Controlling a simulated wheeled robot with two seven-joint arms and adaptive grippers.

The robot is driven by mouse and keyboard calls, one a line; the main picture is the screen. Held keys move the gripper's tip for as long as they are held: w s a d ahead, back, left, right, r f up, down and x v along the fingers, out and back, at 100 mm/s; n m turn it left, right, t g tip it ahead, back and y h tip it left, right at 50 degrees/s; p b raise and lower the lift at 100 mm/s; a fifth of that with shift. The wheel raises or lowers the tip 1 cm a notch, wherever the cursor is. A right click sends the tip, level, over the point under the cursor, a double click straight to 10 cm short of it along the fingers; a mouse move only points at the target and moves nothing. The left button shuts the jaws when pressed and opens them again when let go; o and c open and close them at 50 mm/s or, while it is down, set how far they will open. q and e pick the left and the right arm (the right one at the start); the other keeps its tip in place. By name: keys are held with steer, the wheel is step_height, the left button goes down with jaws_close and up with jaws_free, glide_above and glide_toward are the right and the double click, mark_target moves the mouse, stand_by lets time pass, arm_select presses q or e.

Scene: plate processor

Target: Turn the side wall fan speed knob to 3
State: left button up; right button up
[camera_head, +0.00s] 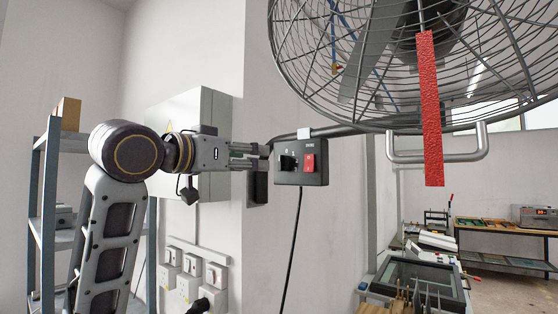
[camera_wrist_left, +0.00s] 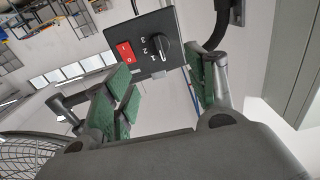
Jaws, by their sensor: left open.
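The fan speed knob (camera_head: 289,163) is a black dial on a dark control box (camera_head: 300,178) mounted at the wall corner below the fan. In the left wrist view the knob (camera_wrist_left: 161,44) has white digits beside it. Which digit it points at is too small to tell for sure. A red rocker switch (camera_head: 309,162) sits beside the knob. It also shows in the left wrist view (camera_wrist_left: 125,52). My left gripper (camera_head: 262,155) is open, just left of the box and apart from the knob. Its green-padded fingers (camera_wrist_left: 165,78) spread with nothing between them. My right gripper is not in view.
A black cable (camera_head: 293,250) hangs under the box. A grey cabinet (camera_head: 215,110) and wall sockets (camera_head: 190,285) are behind my left arm.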

mark_target(279, 161)
arm_select(q)
steer(key=p+x, duration=0.3)
steer(key=x, duration=0.8)
steer(key=shift+w+d, duration=0.15)
steer(key=shift+w, duration=0.05)
steer(key=c, duration=1)
